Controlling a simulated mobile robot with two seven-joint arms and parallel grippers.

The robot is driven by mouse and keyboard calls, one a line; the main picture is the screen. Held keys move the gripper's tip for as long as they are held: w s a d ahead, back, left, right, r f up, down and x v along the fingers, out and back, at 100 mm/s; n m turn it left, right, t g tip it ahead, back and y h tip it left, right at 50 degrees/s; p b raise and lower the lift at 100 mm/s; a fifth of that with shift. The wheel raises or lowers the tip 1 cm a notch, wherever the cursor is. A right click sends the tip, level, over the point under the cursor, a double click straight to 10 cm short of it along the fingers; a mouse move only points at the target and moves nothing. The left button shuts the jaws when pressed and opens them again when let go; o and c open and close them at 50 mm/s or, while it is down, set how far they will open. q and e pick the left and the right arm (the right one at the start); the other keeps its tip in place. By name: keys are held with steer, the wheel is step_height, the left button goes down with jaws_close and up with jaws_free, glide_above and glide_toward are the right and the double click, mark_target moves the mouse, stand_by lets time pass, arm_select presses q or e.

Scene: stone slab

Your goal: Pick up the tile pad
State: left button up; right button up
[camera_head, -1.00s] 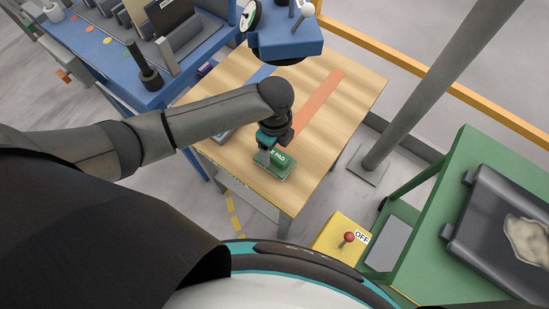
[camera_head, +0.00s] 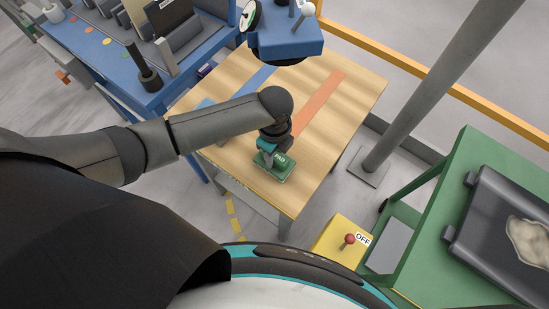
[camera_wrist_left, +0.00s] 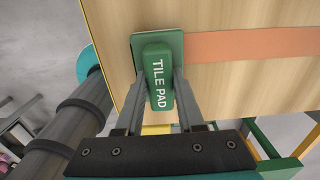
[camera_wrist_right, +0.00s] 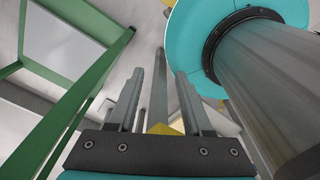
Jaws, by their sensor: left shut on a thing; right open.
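The tile pad (camera_head: 283,171) is a green block with a raised grip, lettered TILE PAD, at the near edge of the wooden table. In the left wrist view the raised grip of the tile pad (camera_wrist_left: 157,75) lies between the fingers of my left gripper (camera_wrist_left: 162,80), which is shut on it. In the head view my left gripper (camera_head: 267,157) covers part of the pad. I cannot tell whether the pad is lifted off the table. My right gripper (camera_wrist_right: 160,85) is open and empty in the right wrist view, away from the table.
The wooden table (camera_head: 325,130) has an orange strip (camera_head: 320,100) and a blue strip. A yellow box with a red lever (camera_head: 349,240) marked OFF stands in front. A green bench (camera_head: 440,190) is at right, beside a grey post (camera_head: 420,95). A blue bench (camera_head: 100,50) is at back left.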

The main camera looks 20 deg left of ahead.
mark_target(275, 154)
arm_select(q)
jaws_close()
steer(key=shift+r, duration=0.1)
steer(key=shift+r, duration=0.25)
step_height(275, 154, up, 19)
steer(key=p, duration=0.4)
steer(key=shift+r, duration=0.15)
